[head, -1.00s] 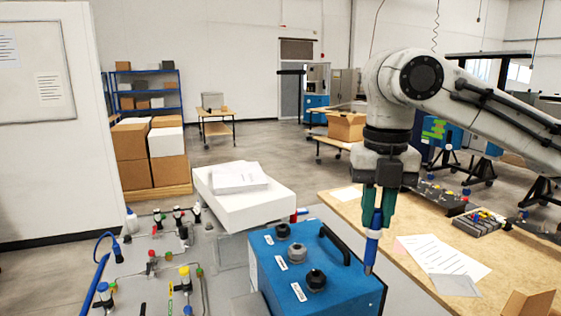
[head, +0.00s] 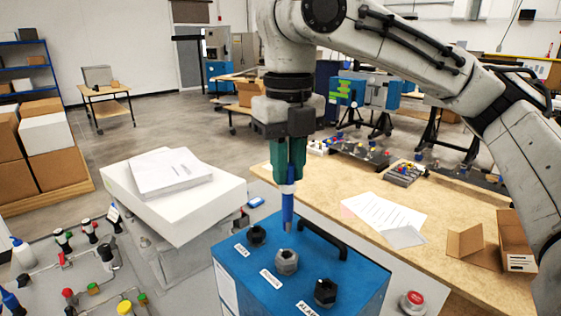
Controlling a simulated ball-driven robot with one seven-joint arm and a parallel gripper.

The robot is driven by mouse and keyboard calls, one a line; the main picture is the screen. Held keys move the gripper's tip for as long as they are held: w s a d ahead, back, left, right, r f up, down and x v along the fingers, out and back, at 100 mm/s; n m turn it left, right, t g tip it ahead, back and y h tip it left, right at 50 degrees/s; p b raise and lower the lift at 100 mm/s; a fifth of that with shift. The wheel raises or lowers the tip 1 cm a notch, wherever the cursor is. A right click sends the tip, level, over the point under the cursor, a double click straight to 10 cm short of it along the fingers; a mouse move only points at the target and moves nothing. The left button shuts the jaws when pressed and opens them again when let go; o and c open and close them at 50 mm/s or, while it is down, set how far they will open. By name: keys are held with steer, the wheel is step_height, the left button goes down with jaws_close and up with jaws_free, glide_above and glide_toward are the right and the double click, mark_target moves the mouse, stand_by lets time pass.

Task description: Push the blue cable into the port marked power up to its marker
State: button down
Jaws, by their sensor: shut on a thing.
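My gripper (head: 288,172) has green fingers shut on the blue cable (head: 288,210), which hangs upright, tip down. A pale band, possibly its marker, shows just below the fingertips. The cable's grey tip is free above the blue box (head: 233,262), and in the picture it lies just above the middle port. The box top has three round ports: a black back port (head: 257,235), a grey middle port (head: 287,262) and a black front port (head: 325,292). The front label seems to read ALARM. The other two labels are too small to read surely, so I cannot tell which says power.
A black handle (head: 320,238) arches along the box's right side. A white box (head: 215,205) with papers stands left. Left of the blue box is a panel with coloured fittings (head: 67,295). A wooden bench (head: 330,187) with papers and an open carton (head: 515,245) lies right.

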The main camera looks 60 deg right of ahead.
mark_target(287, 198)
steer(key=shift+f+b, duration=2.45)
steer(key=shift+f, duration=0.1)
steer(key=shift+f+p, duration=0.1)
steer(key=shift+p, duration=0.25)
steer(key=shift+f, duration=0.1)
steer(key=shift+f+b, duration=2.25)
steer(key=shift+f, duration=1.75)
steer(key=c, duration=0.9)
jaws_free()
steer(key=shift+c, duration=0.2)
steer(key=shift+r, duration=0.1)
step_height(287, 198, up, 7)
steer(key=p, duration=0.7)
